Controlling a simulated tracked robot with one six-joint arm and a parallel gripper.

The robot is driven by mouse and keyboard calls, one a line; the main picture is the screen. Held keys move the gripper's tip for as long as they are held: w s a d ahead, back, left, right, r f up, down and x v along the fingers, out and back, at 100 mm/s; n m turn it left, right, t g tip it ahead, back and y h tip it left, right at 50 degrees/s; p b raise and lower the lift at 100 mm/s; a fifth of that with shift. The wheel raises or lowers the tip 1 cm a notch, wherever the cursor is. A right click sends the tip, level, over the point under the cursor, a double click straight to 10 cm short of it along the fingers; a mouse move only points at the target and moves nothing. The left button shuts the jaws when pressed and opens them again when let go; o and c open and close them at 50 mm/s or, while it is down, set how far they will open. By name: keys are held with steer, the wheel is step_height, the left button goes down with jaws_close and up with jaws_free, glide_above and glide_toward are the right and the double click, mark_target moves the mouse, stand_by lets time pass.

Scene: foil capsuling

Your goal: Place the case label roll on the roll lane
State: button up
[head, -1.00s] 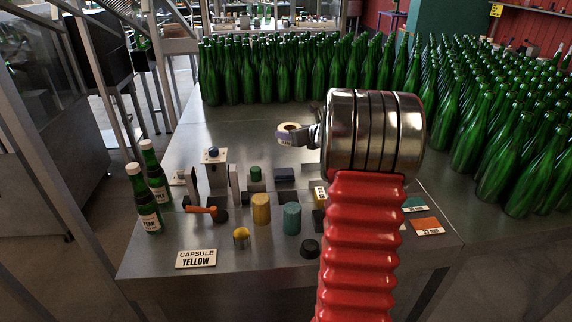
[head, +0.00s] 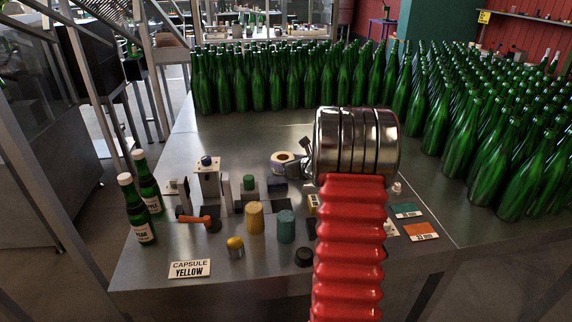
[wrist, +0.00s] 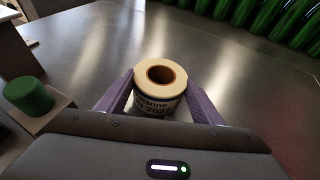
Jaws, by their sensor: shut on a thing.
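The case label roll (head: 283,158) is a short pale roll with a brown core and dark printing on its side. My gripper (wrist: 160,100) is shut on it, with a purple finger on each side, and the roll is upright in the wrist view (wrist: 161,76). In the head view the roll is at the left of my silver wrist, over the dark blue block (head: 277,187); whether it touches anything below I cannot tell. I cannot make out the roll lane for certain; my arm hides part of the table.
Yellow (head: 254,215) and teal (head: 286,226) cylinders stand nearer. Two labelled bottles (head: 137,212) stand at the left edge. Green bottles (head: 270,80) crowd the back and right. The table (head: 240,130) behind the roll is clear.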

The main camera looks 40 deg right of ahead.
steer(key=shift+f, duration=0.45)
steer(key=o, duration=1.1)
steer(key=shift+f, duration=0.1)
steer(key=shift+o, duration=0.2)
steer(key=shift+s+r, duration=0.3)
steer(key=shift+s, duration=0.05)
steer(key=v, duration=1.1)
steer(key=shift+s+a, duration=0.1)
steer(key=shift+s, duration=0.05)
